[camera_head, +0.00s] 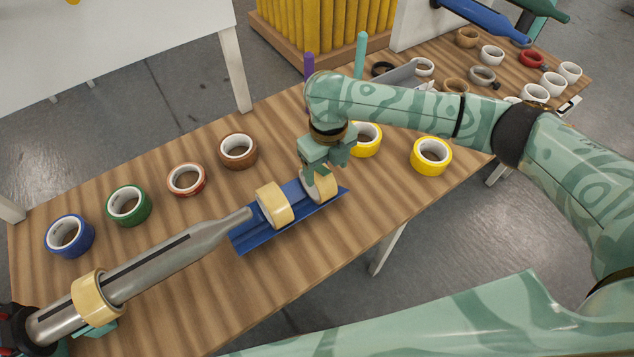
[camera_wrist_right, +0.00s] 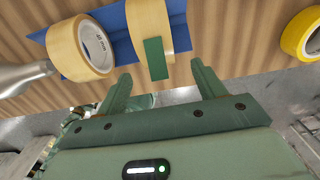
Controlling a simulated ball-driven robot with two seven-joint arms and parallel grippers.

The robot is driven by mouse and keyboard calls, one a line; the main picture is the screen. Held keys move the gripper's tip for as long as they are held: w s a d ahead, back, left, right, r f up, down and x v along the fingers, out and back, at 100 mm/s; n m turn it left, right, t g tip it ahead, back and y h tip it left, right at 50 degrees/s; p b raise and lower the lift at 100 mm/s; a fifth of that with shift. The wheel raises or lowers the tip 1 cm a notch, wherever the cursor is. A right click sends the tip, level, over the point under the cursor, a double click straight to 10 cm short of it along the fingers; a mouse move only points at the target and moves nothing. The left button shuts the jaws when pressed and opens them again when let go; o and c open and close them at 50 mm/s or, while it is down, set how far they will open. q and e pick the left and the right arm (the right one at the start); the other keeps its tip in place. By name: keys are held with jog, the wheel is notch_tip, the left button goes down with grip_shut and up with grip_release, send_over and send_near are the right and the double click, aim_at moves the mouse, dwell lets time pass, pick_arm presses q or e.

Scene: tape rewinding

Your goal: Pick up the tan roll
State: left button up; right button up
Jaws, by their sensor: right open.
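A tan roll (camera_head: 320,185) stands at the right end of the blue holder (camera_head: 242,241). A second tan roll (camera_head: 273,205) stands beside it on the holder, with its printed core showing in the wrist view (camera_wrist_right: 82,48). A third tan roll (camera_head: 90,297) is around the grey metal rod at the lower left. My right gripper (camera_head: 312,180) is over the right-hand roll and partly hides it. In the wrist view its two fingers (camera_wrist_right: 162,88) are open, with that roll (camera_wrist_right: 149,22) ahead between them. A green patch lies across this roll. My left gripper does not show clearly.
The grey rod (camera_head: 170,258) points at the holder's left end. Blue (camera_head: 66,251), green (camera_head: 128,221), red-edged (camera_head: 186,192) and brown (camera_head: 238,164) rolls line the back. Yellow rolls (camera_head: 431,168) stand to the right. The front table strip is clear.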

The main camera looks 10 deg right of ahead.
aim_at(327, 183)
jog(key=f, duration=0.2)
jog(key=f+b, duration=0.1)
jog(key=f, duration=0.1)
jog(key=f+b, duration=0.1)
jog(key=f, duration=0.1)
jog(key=shift+s+f, duration=0.3)
jog(key=shift+f, duration=0.05)
jog(key=shift+r, duration=0.1)
jog(key=c, duration=1.1)
